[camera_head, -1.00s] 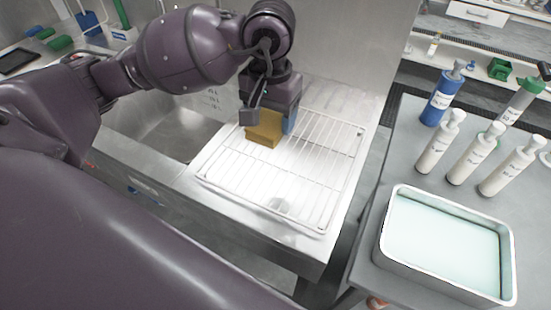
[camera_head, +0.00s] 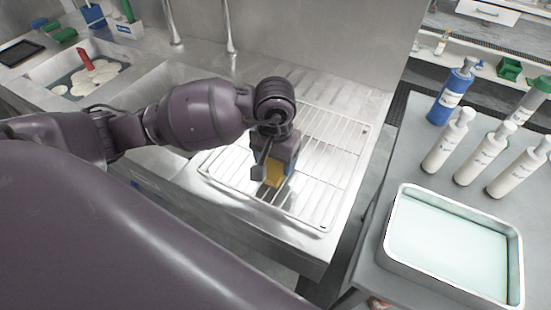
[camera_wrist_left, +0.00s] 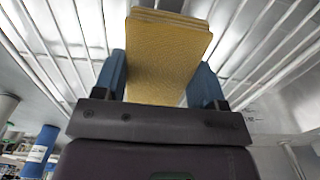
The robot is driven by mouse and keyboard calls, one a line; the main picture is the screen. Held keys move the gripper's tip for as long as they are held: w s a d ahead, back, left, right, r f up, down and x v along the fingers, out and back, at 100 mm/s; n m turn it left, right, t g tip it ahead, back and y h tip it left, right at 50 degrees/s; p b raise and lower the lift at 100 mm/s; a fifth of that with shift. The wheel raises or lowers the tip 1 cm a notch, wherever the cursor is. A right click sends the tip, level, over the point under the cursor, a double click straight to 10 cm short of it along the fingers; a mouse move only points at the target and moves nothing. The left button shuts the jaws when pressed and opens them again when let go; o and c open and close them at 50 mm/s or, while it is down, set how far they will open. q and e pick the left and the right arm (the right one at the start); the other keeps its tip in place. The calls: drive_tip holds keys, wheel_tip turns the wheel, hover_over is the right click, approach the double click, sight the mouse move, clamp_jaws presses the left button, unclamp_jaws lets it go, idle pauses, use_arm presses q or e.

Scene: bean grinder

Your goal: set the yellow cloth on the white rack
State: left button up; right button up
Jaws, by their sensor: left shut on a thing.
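The yellow cloth (camera_head: 273,176) is a folded, thick yellow block. My left gripper (camera_head: 272,170) is shut on it, low over the middle of the white rack (camera_head: 327,160). In the left wrist view the cloth (camera_wrist_left: 165,55) sits between the two blue fingers of my left gripper (camera_wrist_left: 160,85), with the white rack bars (camera_wrist_left: 262,40) behind it. I cannot tell whether the cloth touches the bars. The rack lies flat on the steel counter right of the sink. My right gripper is not in view.
Several pump bottles (camera_head: 448,140) and a steel tray of pale liquid (camera_head: 447,240) stand on the grey table at right. A sink basin (camera_head: 165,105) is left of the rack. A red-handled item (camera_head: 86,60) is in the far-left basin. The rack's right part is clear.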

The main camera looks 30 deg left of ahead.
sight(275, 162)
use_arm(q)
drive_tip(key=shift+f, duration=0.15)
drive_tip(key=shift+f, duration=0.1)
drive_tip(key=o, duration=0.9)
wheel_tip(275, 162, up, 12)
drive_tip(key=shift+r+p, duration=0.25)
drive_tip(key=shift+p, duration=0.05)
idle(0.4)
